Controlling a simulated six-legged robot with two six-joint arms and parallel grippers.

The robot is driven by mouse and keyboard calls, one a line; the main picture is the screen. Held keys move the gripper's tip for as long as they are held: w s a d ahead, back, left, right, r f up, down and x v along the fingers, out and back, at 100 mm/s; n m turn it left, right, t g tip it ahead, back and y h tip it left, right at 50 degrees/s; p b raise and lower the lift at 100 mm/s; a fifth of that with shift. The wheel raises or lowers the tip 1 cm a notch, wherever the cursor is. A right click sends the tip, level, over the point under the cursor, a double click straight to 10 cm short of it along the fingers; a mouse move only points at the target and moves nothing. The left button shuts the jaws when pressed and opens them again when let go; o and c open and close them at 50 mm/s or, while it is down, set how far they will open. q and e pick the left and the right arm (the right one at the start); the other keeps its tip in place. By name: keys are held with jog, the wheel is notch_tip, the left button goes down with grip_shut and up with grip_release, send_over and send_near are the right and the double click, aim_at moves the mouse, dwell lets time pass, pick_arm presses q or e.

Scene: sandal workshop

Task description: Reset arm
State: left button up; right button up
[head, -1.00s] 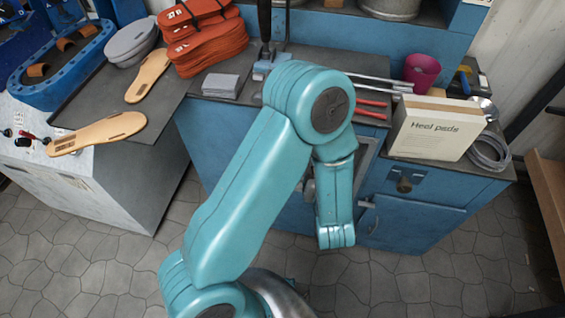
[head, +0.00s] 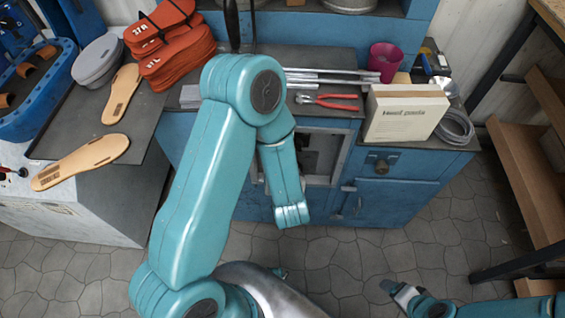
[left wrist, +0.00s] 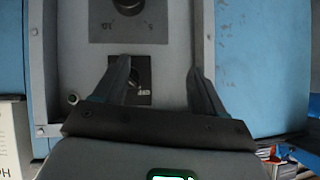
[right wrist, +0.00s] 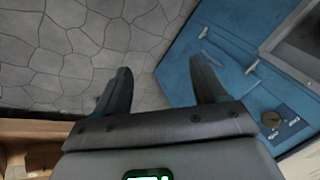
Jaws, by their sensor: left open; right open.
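My left arm (head: 205,190) is bent, teal, and crosses the middle of the head view. Its gripper is hidden there behind the forearm. In the left wrist view my left gripper (left wrist: 158,68) is open and empty, facing a grey panel (left wrist: 175,40) with a dark knob and a small black switch plate. My right arm (head: 500,308) shows at the lower right of the head view, low over the floor. In the right wrist view my right gripper (right wrist: 161,66) is open and empty, with floor and a blue cabinet beyond it.
The blue cabinet (head: 405,205) carries a heel pads box (head: 405,113), red pliers (head: 328,102) and a magenta cup (head: 384,60). Orange soles (head: 172,55) and tan insoles (head: 80,162) lie at left. Wooden shelving (head: 530,165) stands at right. Stone floor (head: 440,245) is clear between.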

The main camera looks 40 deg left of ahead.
pick_arm(q)
jog(key=s+d+f+m+g+h+p, duration=0.2)
jog(key=s+d+g+h+p, duration=0.1)
jog(key=s+d+h, duration=0.2)
jog(key=s+d+f+m+g+h+p, duration=0.2)
jog(key=s+d+g+h+p, duration=0.2)
jog(key=s+d, duration=0.5)
jog(key=shift+d+h, duration=0.8)
jog(key=shift+h, duration=0.4)
pick_arm(e)
jog(key=s+a+r+g, duration=0.2)
jog(key=s+r, duration=0.4)
jog(key=shift+a+r+n+y, duration=0.2)
jog(key=shift+a+n+y, duration=0.1)
pick_arm(q)
jog(key=shift+w, duration=0.1)
pick_arm(e)
jog(key=shift+s, duration=0.1)
